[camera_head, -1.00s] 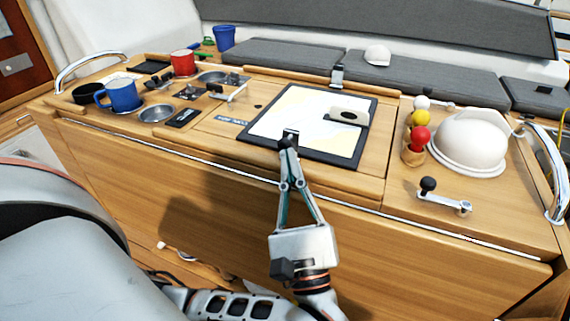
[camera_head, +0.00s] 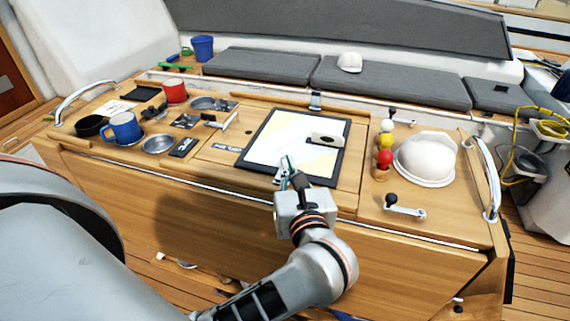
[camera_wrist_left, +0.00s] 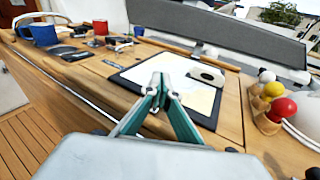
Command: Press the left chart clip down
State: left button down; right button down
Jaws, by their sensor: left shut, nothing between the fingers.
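A chart (camera_head: 275,140) lies in a dark-framed board (camera_head: 243,157) on the wooden table, and it also shows in the wrist view (camera_wrist_left: 205,97). A small silver clip-like fitting (camera_head: 316,101) stands behind the board's back edge. A pale, small part at the board's front edge is largely covered by my fingers; I cannot tell whether it is a clip. My left gripper (camera_head: 287,160) is shut and empty at the front edge of the board. In the wrist view its fingertips (camera_wrist_left: 160,82) meet in front of the chart; contact cannot be told. My right gripper is out of view.
A pale block with a dark opening (camera_head: 325,138) rests on the chart. Coloured balls (camera_head: 385,157), a white dome (camera_head: 425,158) and a crank handle (camera_head: 405,207) are to the right. Mugs (camera_head: 124,127) and bowls (camera_head: 158,144) stand left.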

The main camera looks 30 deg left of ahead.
pick_arm(q)
jog(key=shift+w+a, duration=0.1)
jog(key=shift+w, duration=0.4)
jog(key=shift+w+a+f+b, duration=0.1)
jog(key=shift+w+a+b, duration=0.05)
jog(key=shift+w+b, duration=0.3)
jog(key=shift+w+a+f+b, duration=0.1)
jog(key=shift+w+b, duration=0.2)
jog(key=shift+w, duration=0.15)
